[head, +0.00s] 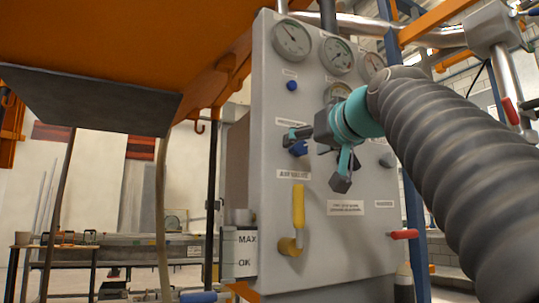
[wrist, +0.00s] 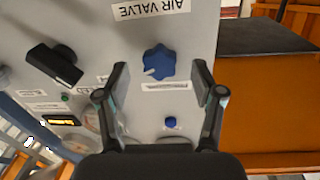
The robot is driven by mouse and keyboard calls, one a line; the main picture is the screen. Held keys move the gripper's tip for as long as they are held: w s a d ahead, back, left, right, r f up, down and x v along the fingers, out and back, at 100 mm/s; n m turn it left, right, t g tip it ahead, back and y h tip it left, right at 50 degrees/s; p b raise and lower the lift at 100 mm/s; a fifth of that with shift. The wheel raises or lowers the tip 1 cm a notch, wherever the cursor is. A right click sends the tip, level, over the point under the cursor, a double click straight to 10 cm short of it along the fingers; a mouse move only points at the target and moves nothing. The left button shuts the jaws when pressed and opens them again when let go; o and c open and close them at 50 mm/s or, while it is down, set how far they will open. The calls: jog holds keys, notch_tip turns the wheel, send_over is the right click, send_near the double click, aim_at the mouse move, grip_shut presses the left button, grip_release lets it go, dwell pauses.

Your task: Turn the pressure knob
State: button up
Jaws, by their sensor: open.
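The blue lobed knob (wrist: 159,63) with a white pointer mark sits on the grey control panel (wrist: 195,25), above a small printed label in the wrist view. In the head view the knob (head: 299,149) is partly hidden behind my gripper (head: 314,161). My gripper (wrist: 162,76) is open and faces the panel. In the wrist view its fingertips are on either side of the knob, with visible gaps to both sides. Nothing is between the fingers except the view of the knob; the exact distance to the panel cannot be told.
A black handle knob (wrist: 55,64) and a small blue button (wrist: 171,122) are on the panel nearby. A yellow lever (head: 298,206) sticks out below, and a red handle (head: 404,234) at lower right. Round gauges (head: 291,39) line the top. An orange frame (head: 120,35) overhangs at left.

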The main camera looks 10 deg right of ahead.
aim_at(301, 147)
jog(key=shift+p+x, duration=0.35)
jog(key=shift+x, duration=1.25)
jog(key=c, duration=1.1)
jog(key=shift+c, duration=0.2)
